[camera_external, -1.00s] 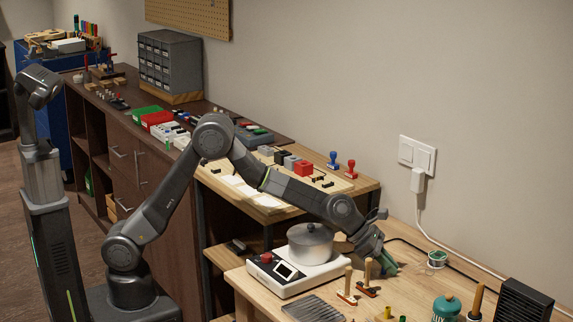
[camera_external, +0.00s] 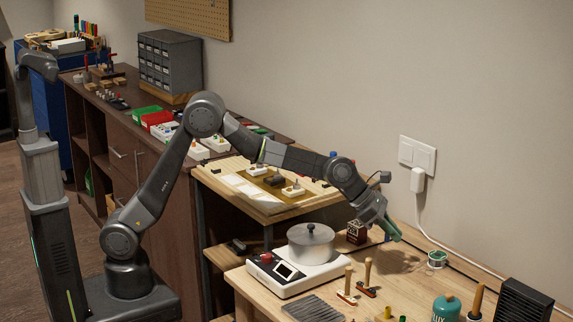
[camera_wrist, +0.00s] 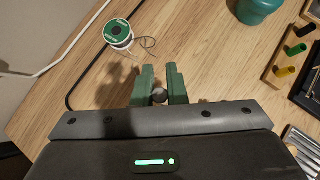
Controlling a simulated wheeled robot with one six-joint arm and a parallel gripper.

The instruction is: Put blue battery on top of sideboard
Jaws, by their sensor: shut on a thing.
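My gripper (camera_external: 393,232) is above the right workbench, behind the pot and pointing down. In the wrist view its green fingers (camera_wrist: 159,92) are shut on a small round thing that shows a grey, metallic end (camera_wrist: 159,96). It looks like the battery seen end-on; its blue side is hidden, and it cannot be made out in the external view. The sideboard (camera_external: 150,178) is the long dark brown cabinet at the left, with drawers and open shelves. Its top lies far to the left of my gripper.
The sideboard top holds a grey drawer cabinet (camera_external: 170,62), green (camera_external: 146,112) and red bins and small parts. A light wooden shelf unit with small parts stands between it and the workbench. A pot (camera_external: 311,243) on a hot plate and a solder spool (camera_external: 437,259) are near my gripper.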

